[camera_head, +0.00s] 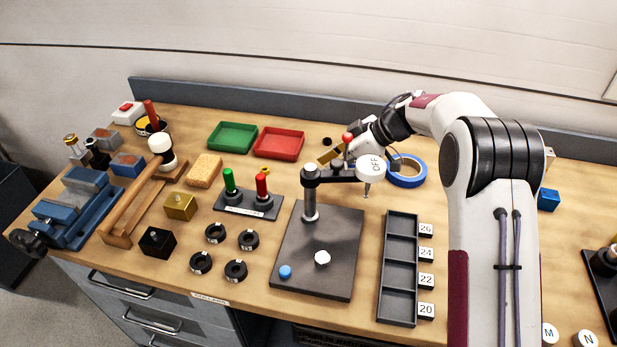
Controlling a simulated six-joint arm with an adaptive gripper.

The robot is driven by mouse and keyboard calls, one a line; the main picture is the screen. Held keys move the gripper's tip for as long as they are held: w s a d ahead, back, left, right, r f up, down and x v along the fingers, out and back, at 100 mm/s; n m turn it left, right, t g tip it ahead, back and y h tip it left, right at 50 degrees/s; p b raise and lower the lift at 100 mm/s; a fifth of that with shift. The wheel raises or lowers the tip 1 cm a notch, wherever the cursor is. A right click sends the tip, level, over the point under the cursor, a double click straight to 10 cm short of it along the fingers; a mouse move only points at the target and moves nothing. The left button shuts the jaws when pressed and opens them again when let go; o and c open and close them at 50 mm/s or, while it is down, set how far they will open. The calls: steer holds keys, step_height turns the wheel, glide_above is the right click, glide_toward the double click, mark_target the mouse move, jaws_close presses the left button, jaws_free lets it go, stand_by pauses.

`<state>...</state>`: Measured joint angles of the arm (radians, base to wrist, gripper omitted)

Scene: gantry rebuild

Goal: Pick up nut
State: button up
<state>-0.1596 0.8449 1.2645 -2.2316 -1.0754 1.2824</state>
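I cannot pick out the nut for certain. A small dark round piece (327,141) lies on the bench near the back, left of my gripper. A white faceted piece (322,258) and a blue round piece (285,271) sit on the dark base plate of a stand. My gripper (345,148) is low over the back of the bench, behind the stand's arm. A brass-coloured piece (329,154) shows beside it; I cannot tell whether they touch. The fingers are mostly hidden and too small to read.
The stand (310,200) with a white "OFF" head (371,168) rises in front of my gripper. Green (232,138) and red (279,144) trays are left. A dark slotted tray (399,267) lies in front.

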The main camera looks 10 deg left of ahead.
steer(key=shift+x, duration=2)
steer(key=shift+s+d+f, duration=0.1)
steer(key=shift+d, duration=0.05)
jaws_close()
